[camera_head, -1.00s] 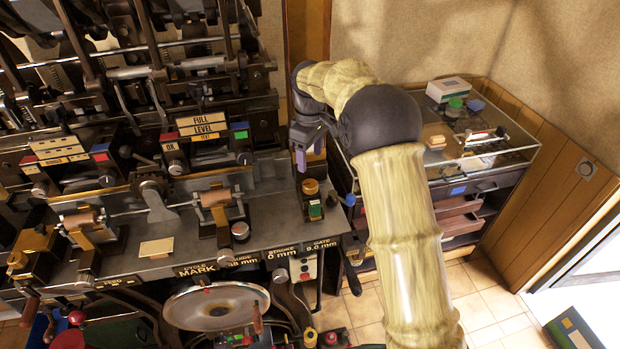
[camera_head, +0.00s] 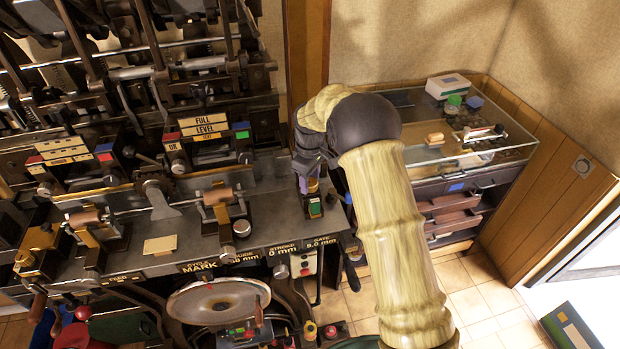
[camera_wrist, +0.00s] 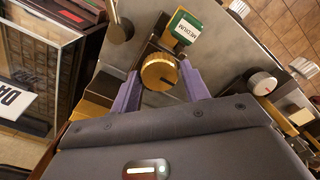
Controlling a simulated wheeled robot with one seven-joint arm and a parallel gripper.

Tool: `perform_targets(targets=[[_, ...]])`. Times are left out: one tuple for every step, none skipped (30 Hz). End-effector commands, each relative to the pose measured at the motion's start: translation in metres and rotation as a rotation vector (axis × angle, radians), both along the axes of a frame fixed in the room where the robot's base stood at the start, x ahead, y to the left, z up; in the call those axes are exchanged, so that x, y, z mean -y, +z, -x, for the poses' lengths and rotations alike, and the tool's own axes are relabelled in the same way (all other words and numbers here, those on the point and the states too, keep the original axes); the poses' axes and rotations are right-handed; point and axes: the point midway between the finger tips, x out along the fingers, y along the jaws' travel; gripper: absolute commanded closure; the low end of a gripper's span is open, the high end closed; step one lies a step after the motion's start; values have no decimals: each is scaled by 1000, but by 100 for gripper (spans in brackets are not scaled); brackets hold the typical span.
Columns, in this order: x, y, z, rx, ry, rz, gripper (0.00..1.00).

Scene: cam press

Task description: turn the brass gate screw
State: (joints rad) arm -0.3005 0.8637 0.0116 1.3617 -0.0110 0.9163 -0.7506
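The brass gate screw (camera_wrist: 160,71) is a round ribbed knob at the top middle of the wrist view, on the right end of the press bed. My gripper (camera_wrist: 160,75) has its two purple fingers apart, one on each side of the knob. A narrow gap seems to show beside the knob, so I see no firm grip. In the head view my gripper (camera_head: 307,184) is down at the knob and mostly hides it. The green and white MEDIUM label block (camera_wrist: 186,27) stands just beyond the screw.
A dark knob (camera_wrist: 121,29) on a post stands to the left of the screw in the wrist view. The press bed (camera_head: 275,218) is open left of my gripper. A glass-topped drawer cabinet (camera_head: 420,150) stands behind my arm.

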Motion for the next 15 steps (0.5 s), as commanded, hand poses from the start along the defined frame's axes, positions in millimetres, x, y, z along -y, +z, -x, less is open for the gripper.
perform_targets(targets=[[0,0,0,0,0,0,64],[0,0,0,0,0,0,70],[0,0,0,0,0,0,78],[0,0,0,0,0,0,84],[0,0,0,0,0,0,83],[0,0,0,0,0,0,83],[0,0,0,0,0,0,83],[0,0,0,0,-1,0,83],[0,0,0,0,-3,0,83],[0,0,0,0,-5,0,83],[0,0,0,0,-8,0,83],[0,0,0,0,-13,0,83],[0,0,0,0,-17,0,83],[0,0,0,0,-23,0,83],[0,0,0,0,-34,0,83]])
